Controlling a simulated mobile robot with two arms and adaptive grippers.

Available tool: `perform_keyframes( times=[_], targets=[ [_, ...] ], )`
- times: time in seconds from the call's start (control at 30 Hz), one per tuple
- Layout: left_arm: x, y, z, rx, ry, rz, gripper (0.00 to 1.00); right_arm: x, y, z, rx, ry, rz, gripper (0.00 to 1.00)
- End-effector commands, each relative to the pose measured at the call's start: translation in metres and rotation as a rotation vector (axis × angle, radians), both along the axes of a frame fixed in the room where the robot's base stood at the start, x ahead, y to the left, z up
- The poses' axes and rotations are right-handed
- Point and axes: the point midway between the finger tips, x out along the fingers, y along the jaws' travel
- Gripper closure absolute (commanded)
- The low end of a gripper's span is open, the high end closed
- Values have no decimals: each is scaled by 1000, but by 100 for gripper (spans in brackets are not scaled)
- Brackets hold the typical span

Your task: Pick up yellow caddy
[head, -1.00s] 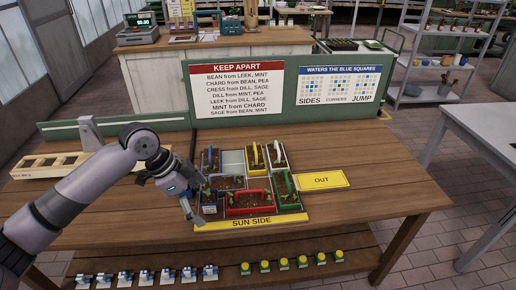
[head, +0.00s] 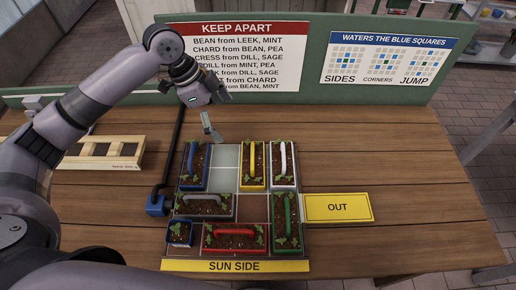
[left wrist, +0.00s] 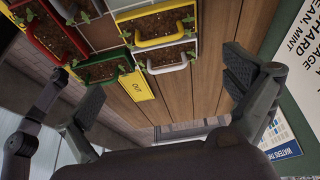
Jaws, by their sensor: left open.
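The yellow caddy (head: 253,182) is a yellow-rimmed box of soil and seedlings with a yellow arched handle. It stands in the back row of the planting tray, between a pale grid square and the white caddy (head: 283,182). In the left wrist view the yellow caddy (left wrist: 152,22) shows at the top, with its handle towards the white caddy. My left gripper (head: 216,112) is open and empty, raised behind and to the left of the yellow caddy, apart from it. Its spread fingers also show in the left wrist view (left wrist: 162,90). My right gripper is not in view.
Blue (head: 187,180), grey (head: 190,213), red (head: 207,245) and green (head: 276,232) caddies crowd the tray. A black pipe with a blue block (head: 156,206) stands at its left. The rules board (head: 245,60) rises behind. The table right of the OUT card (head: 337,208) is clear.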

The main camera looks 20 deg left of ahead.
Motion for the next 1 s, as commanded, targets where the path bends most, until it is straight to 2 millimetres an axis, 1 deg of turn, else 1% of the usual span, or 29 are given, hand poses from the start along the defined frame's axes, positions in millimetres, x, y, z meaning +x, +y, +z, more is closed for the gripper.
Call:
perform_keyframes(
  times=[0.03, 0.13, 0.4, 0.5, 0.6, 0.77, 0.87, 1.0],
  targets=[
    [-1, -2, -5, 0, 5, -2, 0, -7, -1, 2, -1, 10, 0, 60],
    [1, -9, -20, 0, 8, -1, 0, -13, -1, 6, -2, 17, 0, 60],
    [7, -31, -74, -2, 6, 0, 0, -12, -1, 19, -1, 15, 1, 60],
    [9, -38, -91, 0, 5, -1, 0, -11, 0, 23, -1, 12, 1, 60],
    [11, -42, -103, -1, 3, 0, 0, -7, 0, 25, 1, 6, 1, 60],
    [12, -46, -111, -1, 2, -1, 0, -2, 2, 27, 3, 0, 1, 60],
    [13, -51, -120, 0, 5, -1, 0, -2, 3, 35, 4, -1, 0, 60],
    [16, -62, -139, -1, 5, 0, 0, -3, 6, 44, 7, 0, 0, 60]
  ],
)
